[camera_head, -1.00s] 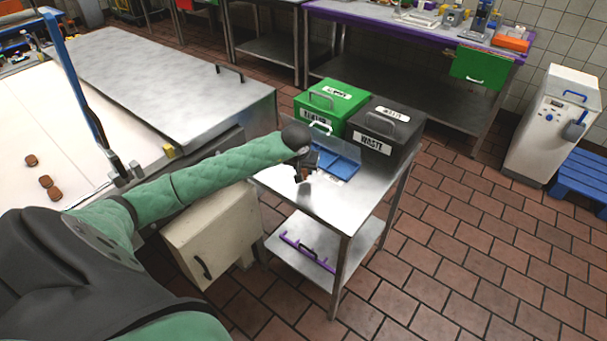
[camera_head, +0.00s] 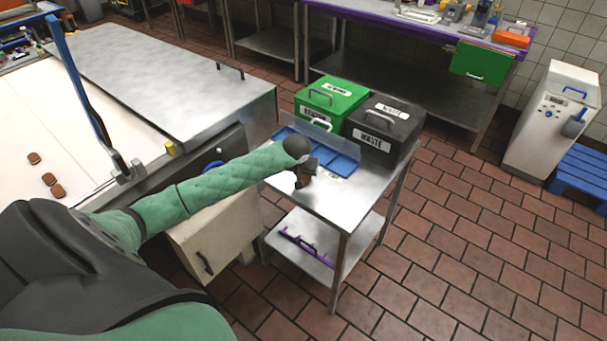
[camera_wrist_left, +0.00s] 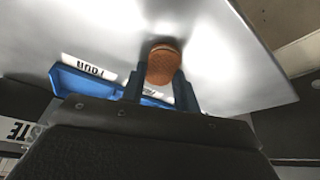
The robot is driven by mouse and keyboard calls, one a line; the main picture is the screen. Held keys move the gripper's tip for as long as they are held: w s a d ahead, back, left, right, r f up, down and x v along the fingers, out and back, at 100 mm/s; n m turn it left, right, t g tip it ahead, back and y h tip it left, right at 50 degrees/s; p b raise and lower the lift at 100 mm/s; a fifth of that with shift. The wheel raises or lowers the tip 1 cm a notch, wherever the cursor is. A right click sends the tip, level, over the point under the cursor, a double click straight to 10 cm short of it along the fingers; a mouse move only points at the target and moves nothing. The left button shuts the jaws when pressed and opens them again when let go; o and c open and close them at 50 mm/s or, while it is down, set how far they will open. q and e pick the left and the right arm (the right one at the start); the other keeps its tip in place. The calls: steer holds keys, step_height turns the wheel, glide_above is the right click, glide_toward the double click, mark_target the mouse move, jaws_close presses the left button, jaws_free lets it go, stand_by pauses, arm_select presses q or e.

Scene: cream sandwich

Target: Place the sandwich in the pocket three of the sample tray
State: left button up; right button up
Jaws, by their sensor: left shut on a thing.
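My left gripper (camera_head: 303,181) is over the steel side table, in front of the blue sample tray (camera_head: 341,164). In the left wrist view its two dark fingers (camera_wrist_left: 160,88) are shut on a round brown sandwich (camera_wrist_left: 163,65). The sandwich is hidden or too small to make out in the head view. The blue tray also shows in the left wrist view (camera_wrist_left: 66,80), behind the fingers, with a white label reading FOUR and another label partly hidden. My gripper hides part of the tray. My right gripper is not in view.
A green bin (camera_head: 333,99) and a black waste bin (camera_head: 384,128) stand behind the tray. The front of the steel table (camera_head: 345,205) is bare. Several brown sandwiches (camera_head: 49,179) lie on the white belt (camera_head: 100,150) at left. A beige cabinet (camera_head: 215,235) stands beside the table.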

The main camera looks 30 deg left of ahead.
arm_select(q)
steer(key=o, duration=0.9)
